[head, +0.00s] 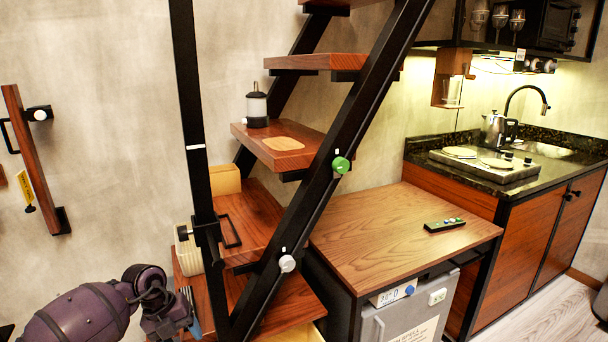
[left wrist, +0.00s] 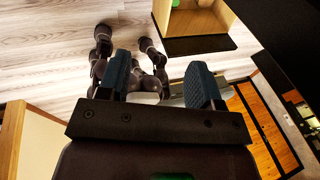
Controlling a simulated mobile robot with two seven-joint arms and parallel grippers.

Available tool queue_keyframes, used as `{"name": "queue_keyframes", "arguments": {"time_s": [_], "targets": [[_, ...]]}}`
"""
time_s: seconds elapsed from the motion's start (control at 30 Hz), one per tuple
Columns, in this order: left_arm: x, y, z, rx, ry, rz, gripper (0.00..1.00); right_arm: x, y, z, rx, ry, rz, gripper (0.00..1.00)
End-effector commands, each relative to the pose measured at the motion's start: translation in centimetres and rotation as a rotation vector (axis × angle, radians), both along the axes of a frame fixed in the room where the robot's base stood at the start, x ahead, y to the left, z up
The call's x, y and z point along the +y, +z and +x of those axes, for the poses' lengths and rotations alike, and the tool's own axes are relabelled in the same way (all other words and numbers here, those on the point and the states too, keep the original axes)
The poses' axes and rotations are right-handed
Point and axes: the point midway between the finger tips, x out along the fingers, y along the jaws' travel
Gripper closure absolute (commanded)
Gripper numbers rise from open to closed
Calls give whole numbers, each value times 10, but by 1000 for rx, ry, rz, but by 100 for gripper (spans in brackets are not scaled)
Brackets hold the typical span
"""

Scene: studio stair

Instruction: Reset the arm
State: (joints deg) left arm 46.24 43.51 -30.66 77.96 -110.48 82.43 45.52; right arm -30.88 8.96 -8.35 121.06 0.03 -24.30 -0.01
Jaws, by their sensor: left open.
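My left arm comes in at the lower left of the head view, and its gripper (head: 191,312) is beside the lower wooden stair steps (head: 288,298), with its blue-grey fingers partly visible. I cannot tell whether it touches the stair. In the left wrist view the two blue-grey fingers of the left gripper (left wrist: 158,82) stand wide apart, with nothing held between them. Dark jointed parts, which look like my own body, show beyond them above the pale floor. My right gripper is not clearly seen in either view.
A black stair frame (head: 358,112) rises close to the left gripper. A lantern (head: 257,106) stands on a step. A wooden-topped cabinet (head: 385,225) holds a remote (head: 444,225). A kitchen counter (head: 570,165) with a kettle (head: 494,131) is at right. Pale floor (head: 555,312) is clear at lower right.

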Motion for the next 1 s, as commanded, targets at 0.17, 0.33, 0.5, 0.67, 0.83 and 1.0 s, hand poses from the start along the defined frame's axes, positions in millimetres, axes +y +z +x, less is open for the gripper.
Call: {"name": "queue_keyframes", "arguments": {"time_s": [0.17, 0.33, 0.5, 0.67, 0.83, 1.0], "targets": [[-56, -18, -38, -25, -7, -299, 41, 2, 8, 8, -21, 0, 4, 63], [-110, -17, -79, -73, 81, -658, 41, 2, 13, 7, -27, -4, 6, 63], [-137, -2, -110, -132, 278, -977, 41, 1, 15, 1, -20, -12, 8, 63], [-136, 13, -131, -185, 548, -1210, 41, 1, 18, -1, -21, -13, 8, 63], [-112, 17, -153, -223, 907, -1365, 41, 0, 20, 0, -25, -13, 7, 63], [-74, 5, -184, -227, 1308, -1417, 41, 0, 27, 3, -36, -12, 6, 63]]}}
